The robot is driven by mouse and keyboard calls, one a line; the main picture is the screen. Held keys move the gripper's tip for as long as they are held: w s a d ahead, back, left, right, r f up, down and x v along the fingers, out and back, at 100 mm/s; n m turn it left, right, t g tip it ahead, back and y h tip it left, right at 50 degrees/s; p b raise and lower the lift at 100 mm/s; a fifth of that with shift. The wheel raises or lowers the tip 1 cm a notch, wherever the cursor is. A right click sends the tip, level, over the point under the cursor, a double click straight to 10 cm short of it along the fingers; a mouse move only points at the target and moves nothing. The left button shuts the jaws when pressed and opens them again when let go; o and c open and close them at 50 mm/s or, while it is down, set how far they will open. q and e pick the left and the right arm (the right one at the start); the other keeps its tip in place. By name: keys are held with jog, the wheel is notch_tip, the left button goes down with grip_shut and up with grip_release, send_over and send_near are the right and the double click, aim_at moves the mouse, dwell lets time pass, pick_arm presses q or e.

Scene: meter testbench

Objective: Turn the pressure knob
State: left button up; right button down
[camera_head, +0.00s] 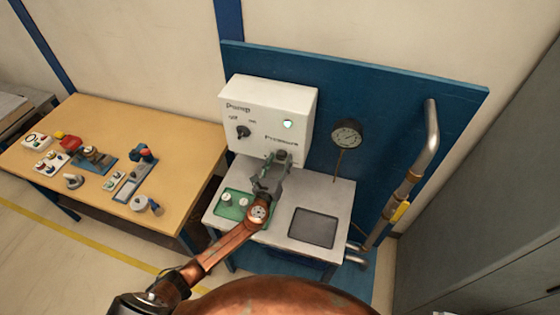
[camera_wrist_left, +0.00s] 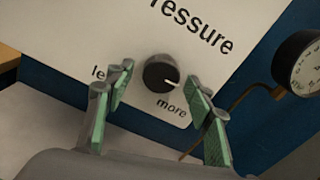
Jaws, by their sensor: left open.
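The pressure knob (camera_wrist_left: 161,73) is a dark round knob with a white pointer line, on the white pump box (camera_head: 270,105). In the left wrist view it sits under the word "Pressure", between the labels "le…" and "more", and its pointer faces "more". My left gripper (camera_wrist_left: 160,105) is open, its green-padded fingers apart on either side of the knob and seemingly short of it. In the head view the left gripper (camera_head: 279,160) is in front of the box's lower part and hides the knob. My right gripper is not in view.
A pressure gauge (camera_head: 346,133) hangs right of the box; it also shows in the left wrist view (camera_wrist_left: 300,65). A pump switch (camera_head: 243,132) is on the box's left. A grey bench (camera_head: 335,193) holds a green tray (camera_head: 227,210). A pipe (camera_head: 425,150) runs at right.

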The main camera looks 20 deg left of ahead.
pick_arm(q)
jog(key=s, duration=1.2)
jog(key=shift+a, duration=0.2)
